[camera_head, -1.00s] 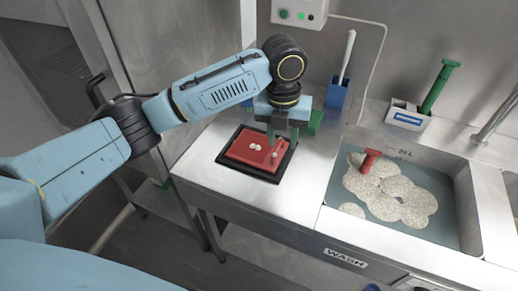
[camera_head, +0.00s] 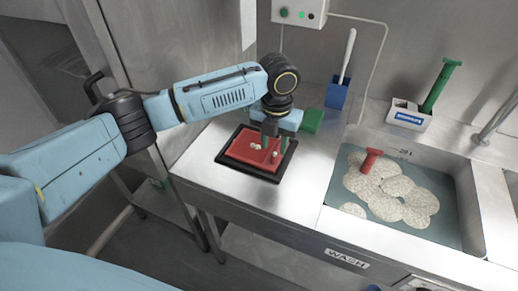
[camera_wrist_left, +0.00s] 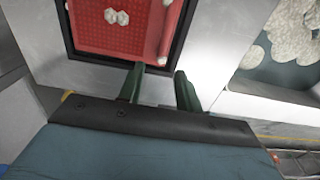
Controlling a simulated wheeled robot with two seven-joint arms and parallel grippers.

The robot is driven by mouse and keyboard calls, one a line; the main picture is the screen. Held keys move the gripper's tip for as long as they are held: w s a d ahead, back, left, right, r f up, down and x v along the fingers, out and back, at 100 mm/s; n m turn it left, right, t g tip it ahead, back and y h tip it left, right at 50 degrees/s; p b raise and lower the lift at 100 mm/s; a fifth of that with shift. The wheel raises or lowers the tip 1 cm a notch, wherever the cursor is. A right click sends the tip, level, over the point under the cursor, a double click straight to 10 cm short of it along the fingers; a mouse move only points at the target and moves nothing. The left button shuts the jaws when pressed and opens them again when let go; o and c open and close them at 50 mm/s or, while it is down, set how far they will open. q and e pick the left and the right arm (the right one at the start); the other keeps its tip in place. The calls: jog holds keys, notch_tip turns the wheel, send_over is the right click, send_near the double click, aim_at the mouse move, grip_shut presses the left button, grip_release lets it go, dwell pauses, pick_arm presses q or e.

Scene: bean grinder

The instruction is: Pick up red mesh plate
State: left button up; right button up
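The red mesh plate (camera_head: 243,151) lies in a black-rimmed tray (camera_head: 223,155) on the metal counter, with a few small white pieces on it. In the left wrist view the red mesh plate (camera_wrist_left: 90,35) has a red rod-shaped handle (camera_wrist_left: 168,35) along its right side. My left gripper (camera_head: 274,148) is over the plate's right part. Its two green fingers show apart in the left wrist view (camera_wrist_left: 159,70), open and empty, near the tray's edge below the handle. Whether they touch anything is unclear. My right gripper is not in view.
A green block (camera_head: 312,120) stands just behind my left gripper. A blue holder (camera_head: 336,95) with a white-handled tool is behind it. To the right is a sink (camera_head: 450,225) with a red-handled item (camera_head: 371,160) and pale round patches. The counter's front is clear.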

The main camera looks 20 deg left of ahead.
aim_at(273, 156)
pick_arm(q)
notch_tip(273, 156, down, 4)
jog(key=shift+a+f, duration=0.1)
jog(key=shift+c, duration=0.3)
grip_shut()
